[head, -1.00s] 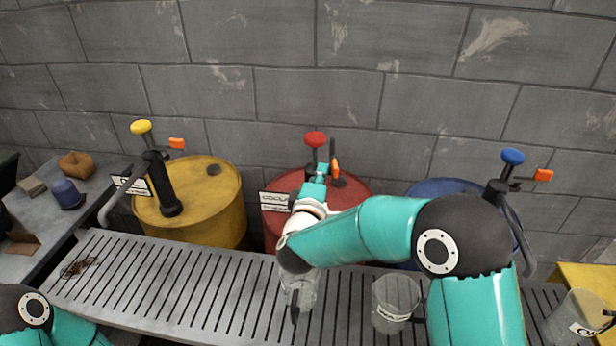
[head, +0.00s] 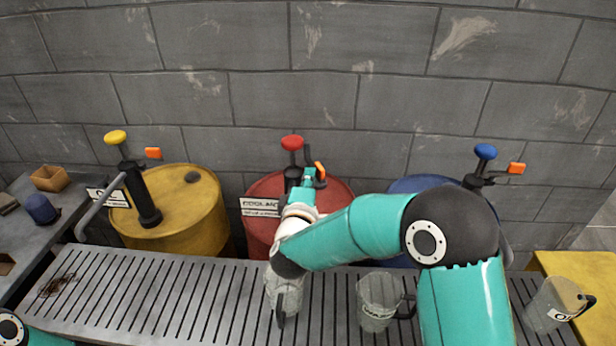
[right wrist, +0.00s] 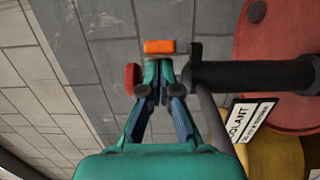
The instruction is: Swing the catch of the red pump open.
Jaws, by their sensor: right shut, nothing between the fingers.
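The red pump stands on the red drum (head: 335,190), with its red knob (head: 292,143) on top. Its orange catch (head: 319,170) slants just right of the pump head, and in the right wrist view the catch (right wrist: 160,47) lies just beyond my fingertips. My right gripper (head: 309,182) is at the pump head, beside the catch. In the right wrist view my right gripper (right wrist: 161,82) has its fingertips together with nothing between them, very close to the catch; I cannot tell whether they touch. My arm hides the lower pump. My left gripper is out of view.
A yellow drum (head: 205,215) and a blue drum (head: 400,187) with similar pumps flank the red one. Clear jugs stand on the slatted bench (head: 180,290): one (head: 378,305) right of my forearm, another (head: 284,292) below my wrist. The wall is behind.

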